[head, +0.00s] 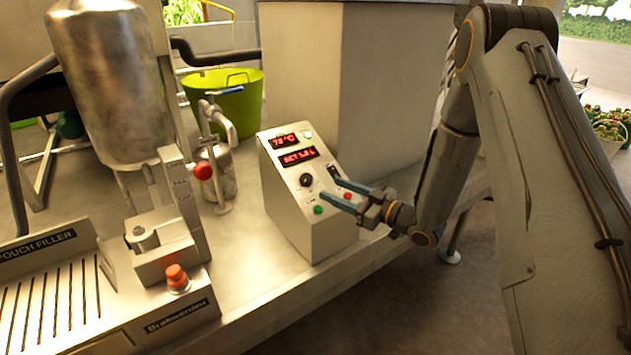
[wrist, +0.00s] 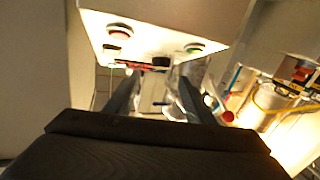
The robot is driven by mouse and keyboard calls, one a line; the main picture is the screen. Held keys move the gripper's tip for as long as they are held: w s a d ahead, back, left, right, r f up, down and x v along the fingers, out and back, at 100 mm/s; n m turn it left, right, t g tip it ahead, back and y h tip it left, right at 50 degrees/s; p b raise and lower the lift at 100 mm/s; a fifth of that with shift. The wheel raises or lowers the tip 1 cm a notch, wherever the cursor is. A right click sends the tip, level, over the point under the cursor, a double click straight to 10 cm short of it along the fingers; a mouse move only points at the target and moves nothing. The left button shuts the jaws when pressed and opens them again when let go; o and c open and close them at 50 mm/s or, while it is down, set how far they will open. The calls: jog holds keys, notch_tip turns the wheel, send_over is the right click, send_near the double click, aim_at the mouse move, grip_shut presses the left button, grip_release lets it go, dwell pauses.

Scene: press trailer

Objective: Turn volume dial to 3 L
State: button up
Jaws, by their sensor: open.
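The metal control box (head: 300,230) stands on the bench in the head view, its sloped face toward me. The black volume dial (head: 306,180) is on that face below two red-lit displays. The upper display (head: 285,140) seems to read 73 °C; the lower display (head: 299,157) starts with SET, its number too blurred to be sure. My gripper (head: 327,181) is open and empty, its two blue fingers pointing at the face just right of the dial.
A green button (head: 318,210) and a red button (head: 347,196) sit low on the box face, close to my fingers. The pouch filler (head: 50,270) with a red knob (head: 177,277) is at left. A green tub (head: 235,100) stands behind. The bench's front edge is under my arm.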

aim_at(310, 179)
jog(key=shift+w+a, duration=0.15)
jog(key=shift+a, duration=0.25)
jog(key=p+x, duration=0.2)
jog(key=x, duration=0.4)
jog(key=shift+w+a, duration=0.25)
jog(key=shift+a, duration=0.05)
jog(key=c, duration=1.1)
